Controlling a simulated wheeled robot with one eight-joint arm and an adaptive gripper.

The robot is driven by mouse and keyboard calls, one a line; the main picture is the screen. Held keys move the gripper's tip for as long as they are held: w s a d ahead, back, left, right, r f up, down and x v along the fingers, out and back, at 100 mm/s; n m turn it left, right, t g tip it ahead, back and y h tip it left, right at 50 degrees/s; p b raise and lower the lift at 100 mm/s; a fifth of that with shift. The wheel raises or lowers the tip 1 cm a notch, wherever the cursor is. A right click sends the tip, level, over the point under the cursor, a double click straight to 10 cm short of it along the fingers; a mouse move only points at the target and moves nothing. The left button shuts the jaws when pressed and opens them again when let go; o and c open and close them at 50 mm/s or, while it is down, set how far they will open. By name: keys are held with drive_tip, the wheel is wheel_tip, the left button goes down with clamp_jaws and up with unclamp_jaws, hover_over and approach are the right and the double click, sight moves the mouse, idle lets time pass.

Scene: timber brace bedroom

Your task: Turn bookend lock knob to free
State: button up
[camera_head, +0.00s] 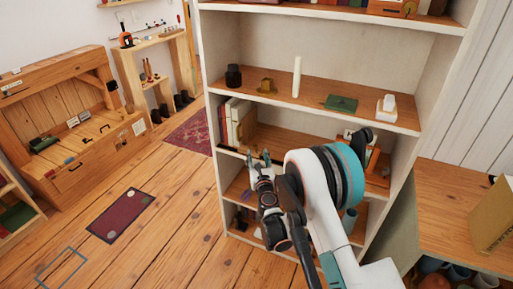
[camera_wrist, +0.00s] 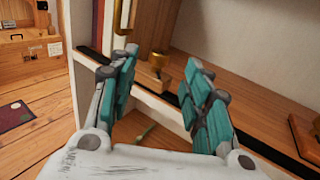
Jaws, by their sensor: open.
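In the wrist view a brass knob (camera_wrist: 159,61) stands on a small wooden block (camera_wrist: 149,80), which looks like the bookend's base on the shelf. My gripper (camera_wrist: 162,59) is open and empty, its teal fingers spread to either side of the knob in the picture. I see no contact with the knob, and its lock marking cannot be read. In the head view my gripper (camera_head: 259,158) is in front of the bookcase's middle shelf, below a row of upright books (camera_head: 236,122). The knob cannot be made out there.
The white bookcase (camera_head: 212,72) has side walls and shelf edges close around my gripper. Its upper shelf holds a dark jar (camera_head: 233,76), a white candle (camera_head: 297,77) and a green book (camera_head: 341,103). A wooden desk (camera_head: 468,210) stands at right. Open floor lies at left.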

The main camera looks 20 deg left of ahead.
sight(256, 147)
drive_tip(key=b+x, duration=0.2)
drive_tip(key=x, duration=0.6)
drive_tip(key=shift+w+a, duration=0.15)
drive_tip(key=shift+w, duration=0.1)
drive_tip(key=shift+c, duration=0.5)
clamp_jaws()
